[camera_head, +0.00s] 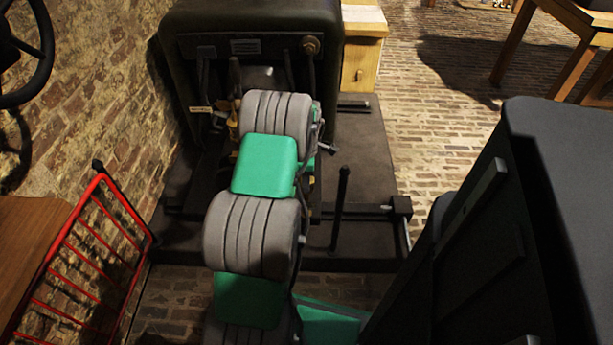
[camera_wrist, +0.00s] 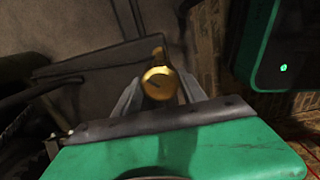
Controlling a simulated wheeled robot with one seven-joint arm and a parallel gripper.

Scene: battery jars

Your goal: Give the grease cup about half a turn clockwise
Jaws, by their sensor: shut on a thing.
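The grease cup (camera_wrist: 158,83) shows in the wrist view as a round brass cap with a dark mark on its face. A narrower brass part (camera_wrist: 158,54) stands out just beyond it. My gripper (camera_wrist: 160,92) has one grey finger on each side of the cap and is shut on it. In the head view my grey and green arm reaches to the front of a dark machine (camera_head: 252,50) and hides the cup and most of my gripper.
A dark upright lever (camera_head: 341,208) stands on the machine's base (camera_head: 365,150), right of my arm. A red wire rack (camera_head: 85,255) is at the left. A wooden cabinet (camera_head: 360,60) stands behind the machine. Brick floor (camera_head: 440,130) is open to the right.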

